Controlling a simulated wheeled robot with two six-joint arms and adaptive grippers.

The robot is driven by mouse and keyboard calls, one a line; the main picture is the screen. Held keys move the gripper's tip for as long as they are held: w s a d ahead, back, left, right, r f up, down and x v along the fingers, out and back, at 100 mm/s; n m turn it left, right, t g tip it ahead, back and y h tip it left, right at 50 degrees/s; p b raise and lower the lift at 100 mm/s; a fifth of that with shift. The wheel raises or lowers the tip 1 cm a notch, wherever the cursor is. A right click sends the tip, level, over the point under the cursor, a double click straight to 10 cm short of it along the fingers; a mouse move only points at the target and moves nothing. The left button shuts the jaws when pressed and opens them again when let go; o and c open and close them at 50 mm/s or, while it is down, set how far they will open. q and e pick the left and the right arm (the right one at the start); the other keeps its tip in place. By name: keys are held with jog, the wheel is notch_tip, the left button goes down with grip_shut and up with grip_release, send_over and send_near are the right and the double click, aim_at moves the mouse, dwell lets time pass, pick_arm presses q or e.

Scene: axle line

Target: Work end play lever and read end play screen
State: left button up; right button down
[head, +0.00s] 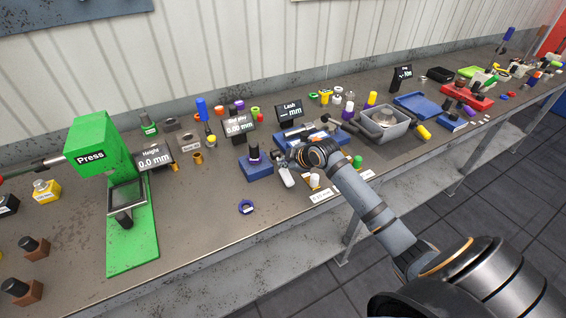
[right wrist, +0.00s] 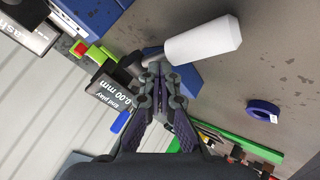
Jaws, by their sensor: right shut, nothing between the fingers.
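The end play screen (head: 239,127) stands behind a blue fixture (head: 257,170) at mid-bench and reads 0.00 mm. It also shows in the right wrist view (right wrist: 108,94), where "End play 0.00 mm" is legible. The end play lever has a white handle (right wrist: 203,39) on a dark rod; in the head view the handle (head: 286,177) is at the fixture's right side. My right gripper (right wrist: 160,78) is shut and empty, with its fingertips close beside the rod. Contact cannot be told, and the fingers partly hide the fixture. My left gripper is not in view.
The Lash screen (head: 290,112) and its blue fixture are close on the right, near my right arm. A blue ring (head: 246,206) lies on open bench in front. The green press (head: 92,145) stands at left. A grey tray (head: 384,126) is further right.

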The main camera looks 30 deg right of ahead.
aim_at(285, 169)
jog(key=shift+s+f, duration=0.2)
jog(key=shift+f, duration=0.3)
jog(key=shift+r, duration=0.1)
jog(key=shift+w+d+r+p, duration=0.1)
jog(key=shift+w+r+p, duration=0.05)
jog(key=shift+r+p, duration=0.4)
jog(key=shift+w+d+r+p, duration=0.1)
jog(key=shift+r+p, duration=0.35)
jog(key=shift+p, duration=0.1)
jog(key=shift+s+r+p, duration=0.1)
jog(key=shift+r+p, duration=0.45)
jog(key=shift+r, duration=0.1)
jog(key=shift+r+p, duration=0.3)
jog(key=shift+r, duration=0.1)
jog(key=shift+f, duration=0.1)
